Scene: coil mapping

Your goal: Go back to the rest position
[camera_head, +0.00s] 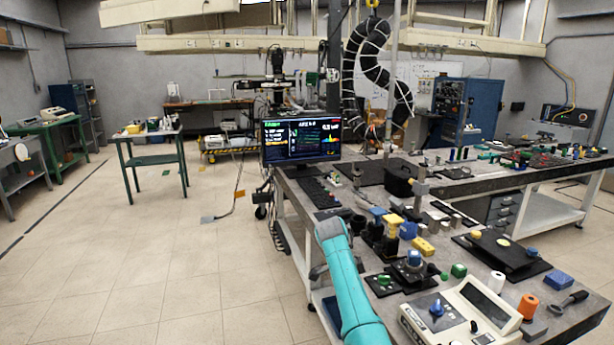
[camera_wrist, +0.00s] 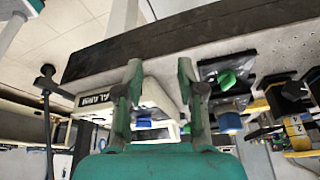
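My gripper (camera_wrist: 160,76) shows in the wrist view with its two fingers spread apart and nothing between them. Behind the fingers is a white instrument box (camera_wrist: 154,97) with a blue knob. Beside it to the right is a dark plate with a green knob (camera_wrist: 226,80). In the head view my teal arm reaches up from the bottom edge along the near edge of the workbench (camera_head: 300,215). The gripper cannot be clearly made out there. The white instrument (camera_head: 470,312) stands at the near end of the bench.
The bench holds several knobs, blocks and cylinders, an orange roll (camera_head: 528,306) and a black plate (camera_head: 500,252). A monitor (camera_head: 301,140) stands at its far left end. A green table (camera_head: 152,160) is farther left. The floor (camera_head: 170,270) left of the bench is clear.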

